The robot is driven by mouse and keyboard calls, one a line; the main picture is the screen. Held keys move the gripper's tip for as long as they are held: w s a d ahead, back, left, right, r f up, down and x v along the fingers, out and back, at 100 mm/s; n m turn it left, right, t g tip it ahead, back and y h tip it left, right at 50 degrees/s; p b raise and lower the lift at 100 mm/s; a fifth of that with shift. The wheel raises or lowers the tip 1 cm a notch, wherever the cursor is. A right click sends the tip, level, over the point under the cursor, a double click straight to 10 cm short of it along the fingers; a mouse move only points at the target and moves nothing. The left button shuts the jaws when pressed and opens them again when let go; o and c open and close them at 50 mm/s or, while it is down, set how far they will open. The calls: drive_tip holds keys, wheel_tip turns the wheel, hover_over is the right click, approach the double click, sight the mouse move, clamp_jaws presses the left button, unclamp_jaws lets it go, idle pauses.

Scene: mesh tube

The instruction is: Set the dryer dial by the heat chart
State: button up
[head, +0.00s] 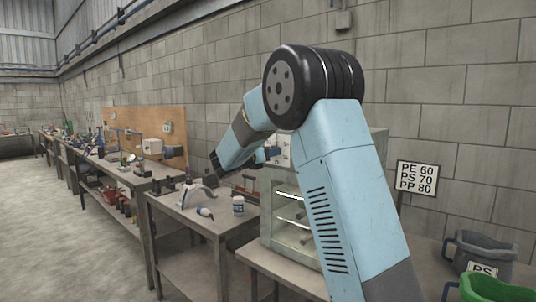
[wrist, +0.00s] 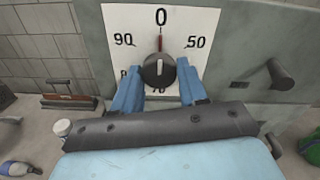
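The dryer (head: 272,222) is a pale grey cabinet with a glazed front, partly behind my arm. In the wrist view its white dial plate (wrist: 120,22) shows 0 at the top, 50 right, 90 left; the lower numbers are partly covered. The round black dial (wrist: 158,70) has its white line upright, in line with the red mark and 0. My gripper (wrist: 160,76) has one blue finger on each side of the dial, very close to its edges; contact is unclear. The heat chart (head: 416,178) reads PE 60, PS 70, PP 80. A grey bin (head: 485,249) is labelled PS.
A green bin (head: 497,289) stands in front of the grey one. A bench (head: 205,222) left of the dryer holds a small white jar (head: 238,206) and tools. In the wrist view a dark handle (wrist: 282,72) sticks out right of the dial plate.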

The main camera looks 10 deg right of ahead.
drive_tip(key=c, duration=0.6)
drive_tip(key=shift+m, duration=0.3)
